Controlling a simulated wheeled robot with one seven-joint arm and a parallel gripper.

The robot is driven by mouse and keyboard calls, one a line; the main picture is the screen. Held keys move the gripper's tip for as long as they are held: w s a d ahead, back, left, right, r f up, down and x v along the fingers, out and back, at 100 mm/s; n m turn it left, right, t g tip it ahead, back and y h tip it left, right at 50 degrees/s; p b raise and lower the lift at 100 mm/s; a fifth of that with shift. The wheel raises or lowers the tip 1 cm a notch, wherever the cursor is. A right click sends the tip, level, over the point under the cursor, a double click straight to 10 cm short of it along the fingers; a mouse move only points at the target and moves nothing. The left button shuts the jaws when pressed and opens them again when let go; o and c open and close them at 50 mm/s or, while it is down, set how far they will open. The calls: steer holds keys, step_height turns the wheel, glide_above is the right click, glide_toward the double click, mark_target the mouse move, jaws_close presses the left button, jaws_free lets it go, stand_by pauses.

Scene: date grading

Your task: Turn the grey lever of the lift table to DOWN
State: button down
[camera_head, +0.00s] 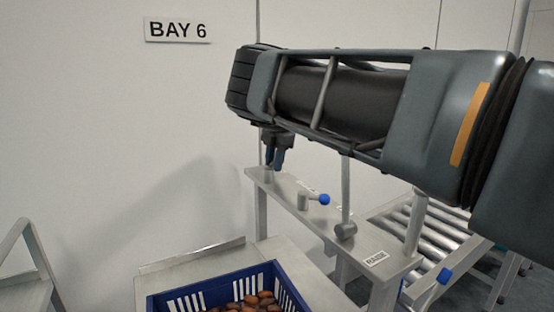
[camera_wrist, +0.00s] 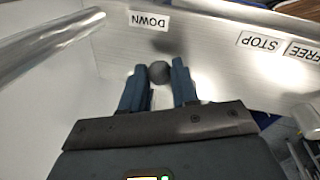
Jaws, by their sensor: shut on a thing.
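My gripper (camera_head: 275,158) points down at the far left end of the metal rail of the lift table (camera_head: 290,197). In the wrist view my gripper (camera_wrist: 158,84) has its two fingers on either side of a round grey knob (camera_wrist: 159,72), which I take to be the grey lever's end. It is shut on it. The DOWN label (camera_wrist: 150,20) lies just beyond the knob, with the STOP label (camera_wrist: 260,42) and FREE label (camera_wrist: 303,53) off to the right. In the head view the fingers and arm partly hide the lever, and its shaft is not clear.
A blue-knobbed lever (camera_head: 323,199) and a grey knob (camera_head: 346,230) stand along the same rail. A blue crate of dates (camera_head: 287,291) sits in front. A roller conveyor (camera_head: 430,235) lies behind at right. A BAY 6 sign (camera_head: 178,30) hangs on the wall.

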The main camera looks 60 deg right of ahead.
steer(key=shift+w+a+n, duration=0.1)
steer(key=shift+w+n, duration=0.15)
steer(key=shift+n, duration=0.25)
steer(key=c, duration=0.9)
jaws_free()
steer(key=shift+o, duration=0.2)
steer(key=shift+s+a+r, duration=0.1)
steer(key=shift+s+r, duration=0.15)
steer(key=shift+r, duration=1)
steer(key=shift+s+d+r, duration=0.1)
steer(key=shift+s+r, duration=0.1)
steer(key=shift+r, duration=1.1)
steer(key=shift+s+a+r, duration=0.1)
steer(key=shift+s+r, duration=0.15)
steer(key=shift+r, duration=1)
